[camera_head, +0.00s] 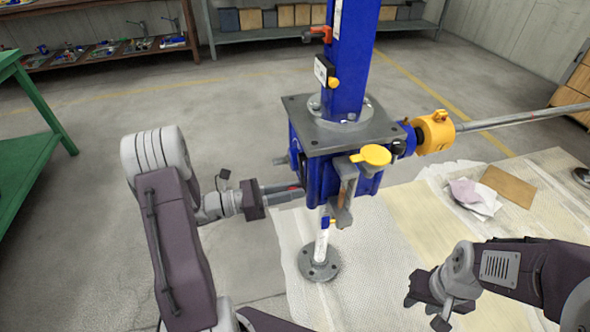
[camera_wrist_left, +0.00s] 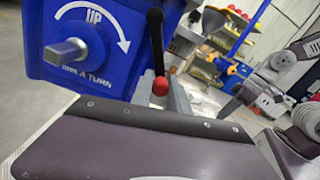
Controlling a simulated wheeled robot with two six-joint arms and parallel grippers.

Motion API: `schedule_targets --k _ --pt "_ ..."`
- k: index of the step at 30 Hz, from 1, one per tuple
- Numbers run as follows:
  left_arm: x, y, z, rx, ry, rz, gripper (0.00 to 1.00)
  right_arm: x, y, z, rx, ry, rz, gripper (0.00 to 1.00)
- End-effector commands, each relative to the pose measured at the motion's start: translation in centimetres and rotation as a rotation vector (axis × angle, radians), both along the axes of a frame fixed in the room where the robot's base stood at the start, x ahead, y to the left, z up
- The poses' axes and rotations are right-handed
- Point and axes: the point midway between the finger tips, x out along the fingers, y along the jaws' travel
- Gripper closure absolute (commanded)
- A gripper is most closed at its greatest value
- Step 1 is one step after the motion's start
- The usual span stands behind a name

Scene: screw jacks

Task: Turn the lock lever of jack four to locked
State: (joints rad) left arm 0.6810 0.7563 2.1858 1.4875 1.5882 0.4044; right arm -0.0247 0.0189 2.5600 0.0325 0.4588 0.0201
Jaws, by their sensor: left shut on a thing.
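The jack is a blue column (camera_head: 347,60) on a blue gearbox with a grey top plate (camera_head: 310,125). I cannot read its number. My left gripper (camera_head: 292,190) reaches the gearbox's left side, shut, with a bit of red by its fingertips. In the left wrist view a black lever (camera_wrist_left: 155,40) with a red end (camera_wrist_left: 160,86) stands beside the gearbox's blue face (camera_wrist_left: 100,45), which has a square stub and an "UP" arrow. The fingers are at this lever; their exact grip is mostly hidden. My right gripper (camera_head: 425,312) is empty at lower right, its fingers apart.
A yellow coupling (camera_head: 435,132) with a long steel bar (camera_head: 510,117) sticks out to the right. A yellow cap (camera_head: 371,155) sits at the front. A pale mat (camera_head: 400,240) with rags (camera_head: 475,196) covers the floor. A green bench (camera_head: 25,165) stands left; shelves line the back.

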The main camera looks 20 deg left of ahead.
Motion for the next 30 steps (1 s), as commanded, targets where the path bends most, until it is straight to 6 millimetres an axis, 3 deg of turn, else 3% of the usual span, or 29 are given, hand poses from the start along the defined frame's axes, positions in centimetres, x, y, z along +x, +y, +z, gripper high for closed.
schedule_targets --k 1,15,24,30 --pt "-0.5 -0.4 1.4 -0.027 0.042 -0.008 1.00 0.0 0.0 2.4 0.000 0.000 0.000 0.65" --pt "-2.6 -1.8 3.9 -0.276 0.409 -0.009 1.00 0.0 0.0 12.3 0.000 0.000 0.000 0.65" --pt "-3.3 -2.3 5.7 -0.425 0.626 -0.008 1.00 0.0 0.0 17.2 0.000 0.000 0.000 0.65" --pt "-3.4 -2.3 6.7 -0.505 0.742 -0.007 1.00 0.0 0.0 19.4 0.000 0.000 0.000 0.65"
